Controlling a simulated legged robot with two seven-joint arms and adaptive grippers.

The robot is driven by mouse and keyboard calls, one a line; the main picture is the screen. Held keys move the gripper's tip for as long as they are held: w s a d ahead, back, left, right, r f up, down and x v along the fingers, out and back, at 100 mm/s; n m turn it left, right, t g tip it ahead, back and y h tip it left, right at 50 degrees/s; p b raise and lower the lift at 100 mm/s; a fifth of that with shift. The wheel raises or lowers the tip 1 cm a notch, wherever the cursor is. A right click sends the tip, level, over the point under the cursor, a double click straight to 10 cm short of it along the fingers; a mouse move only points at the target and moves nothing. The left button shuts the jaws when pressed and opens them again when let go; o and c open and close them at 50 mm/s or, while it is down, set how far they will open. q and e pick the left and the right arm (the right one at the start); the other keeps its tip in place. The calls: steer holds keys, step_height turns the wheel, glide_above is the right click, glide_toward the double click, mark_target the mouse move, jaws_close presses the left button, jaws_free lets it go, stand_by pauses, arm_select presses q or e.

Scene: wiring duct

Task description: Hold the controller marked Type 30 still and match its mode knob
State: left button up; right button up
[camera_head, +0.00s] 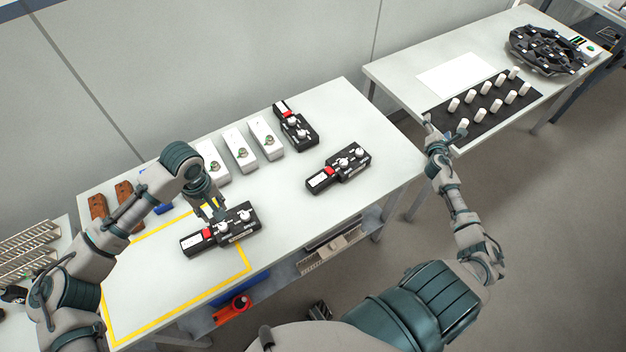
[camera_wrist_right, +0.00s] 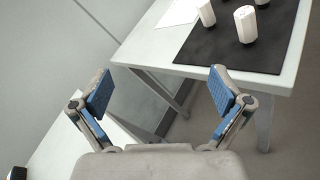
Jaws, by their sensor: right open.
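Three black controllers with white knobs and a red part lie on the near table. One controller (camera_head: 238,222) is at the front by the yellow outline, one (camera_head: 338,168) is at the right, and one (camera_head: 296,126) is at the back. I cannot read which is marked Type 30. My left gripper (camera_head: 214,213) is at the back edge of the front controller, beside its knobs. Its fingers are too small and overlapped to tell whether they grip it. My right gripper (camera_head: 445,124) is open and empty near the far table's front-left corner; its two blue-padded fingers are wide apart in the wrist view (camera_wrist_right: 160,95).
Several white boxes (camera_head: 239,150) stand along the near table's back. A black mat (camera_head: 492,122) with several white pegs lies on the far table, beside a white sheet (camera_head: 456,75). A gap separates the two tables.

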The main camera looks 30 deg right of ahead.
mark_target(250, 216)
steer(key=w+a+r+n+t+y, duration=0.2)
steer(key=w+a+n+y, duration=0.35)
steer(key=a, duration=0.45)
steer(key=w+a+r+n+t+y, duration=0.1)
steer(key=w+a+n+t+y, duration=0.1)
steer(key=w+a+n+y, duration=0.55)
steer(key=w+a+r+n+t+y, duration=0.2)
steer(key=w+a+n+y, duration=0.15)
steer(key=a, duration=0.75)
steer(key=s+a+n+g+y, duration=0.2)
steer(key=a+n+g+y, duration=0.55)
steer(key=a, duration=0.85)
steer(key=s+a+f+n+g, duration=0.1)
steer(key=s+a+n+g, duration=0.1)
steer(key=a+n, duration=0.1)
steer(key=s+a+f+n+g+y, duration=0.1)
steer(key=s+a+n+g, duration=0.2)
steer(key=s+a+f+n+g, duration=0.1)
steer(key=s+a+n+g, duration=0.2)
steer(key=a, duration=0.1)
steer(key=shift+s+f+g+y, duration=0.1)
steer(key=shift+s+g+y, duration=0.15)
steer(key=shift+y, duration=0.15)
steer(key=shift+s+a+f+g, duration=0.1)
steer(key=shift+a+f+g, duration=0.05)
steer(key=shift+a+g, duration=0.15)
steer(key=x, duration=1.6)
steer(key=shift+a+f, duration=0.2)
steer(key=shift+a, duration=0.15)
